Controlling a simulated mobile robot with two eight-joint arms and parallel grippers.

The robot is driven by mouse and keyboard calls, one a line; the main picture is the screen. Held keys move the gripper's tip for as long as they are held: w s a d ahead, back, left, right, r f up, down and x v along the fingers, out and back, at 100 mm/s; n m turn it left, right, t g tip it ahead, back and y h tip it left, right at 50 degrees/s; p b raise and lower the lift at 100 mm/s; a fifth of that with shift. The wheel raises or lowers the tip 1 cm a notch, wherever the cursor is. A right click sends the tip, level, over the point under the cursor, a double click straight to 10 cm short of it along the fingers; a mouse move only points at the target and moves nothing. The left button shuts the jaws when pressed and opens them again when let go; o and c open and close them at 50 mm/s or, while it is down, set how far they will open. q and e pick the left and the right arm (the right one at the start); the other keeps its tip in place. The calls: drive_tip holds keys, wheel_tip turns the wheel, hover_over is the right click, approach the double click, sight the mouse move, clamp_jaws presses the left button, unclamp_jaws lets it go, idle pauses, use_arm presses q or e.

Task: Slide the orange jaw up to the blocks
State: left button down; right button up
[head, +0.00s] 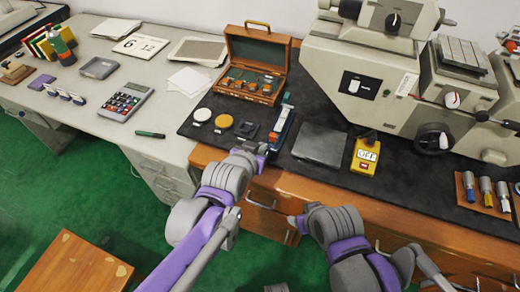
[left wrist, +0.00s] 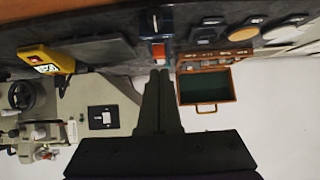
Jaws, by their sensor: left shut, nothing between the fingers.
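A narrow blue-and-grey rail fixture (head: 284,118) stands on the dark mat, running away from me. Its orange jaw (head: 273,137) is at the near end and also shows in the left wrist view (left wrist: 158,51), just beyond my fingertips. The blocks are too small to make out surely; pale parts show farther along the fixture. My left gripper (head: 263,150) is at the fixture's near end, by the orange jaw; its fingers are together and empty in the left wrist view (left wrist: 160,75). Whether they touch the jaw I cannot tell. My right gripper (head: 296,222) is low, in front of the bench; its fingers are unclear.
An open brown case (head: 282,56) stands behind the fixture. A flat dark plate (head: 319,145) and a yellow OFF box (head: 366,154) lie to the right. White and orange discs (head: 224,121) lie left. A large grey machine (head: 370,70) fills the back right.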

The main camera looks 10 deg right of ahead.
sight(272, 136)
use_arm(q)
drive_tip(key=b+x, duration=0.1)
drive_tip(key=x, duration=0.1)
drive_tip(key=b+x, duration=0.1)
drive_tip(key=x, duration=0.1)
drive_tip(key=f+b+x, duration=0.1)
drive_tip(key=b+x, duration=0.1)
drive_tip(key=shift+s+a, duration=0.1)
drive_tip(key=shift+s, duration=0.25)
drive_tip(key=shift+w+d+f, duration=0.25)
drive_tip(key=shift+w+d, duration=0.3)
drive_tip(key=shift+w, duration=0.25)
drive_tip(key=shift+w, duration=0.1)
drive_tip(key=shift+w+d, duration=0.55)
drive_tip(key=shift+w, duration=0.25)
drive_tip(key=shift+w+d, duration=0.55)
drive_tip(key=shift+w, duration=0.2)
drive_tip(key=shift+s+a, duration=0.6)
drive_tip(key=shift+s, duration=0.25)
drive_tip(key=shift+s+a+r+p, duration=0.1)
drive_tip(key=shift+s+r+p, duration=0.1)
drive_tip(key=shift+r+p, duration=0.7)
drive_tip(key=shift+s+a+r+p, duration=0.2)
drive_tip(key=shift+r+p, duration=0.4)
drive_tip(key=shift+r, duration=0.55)
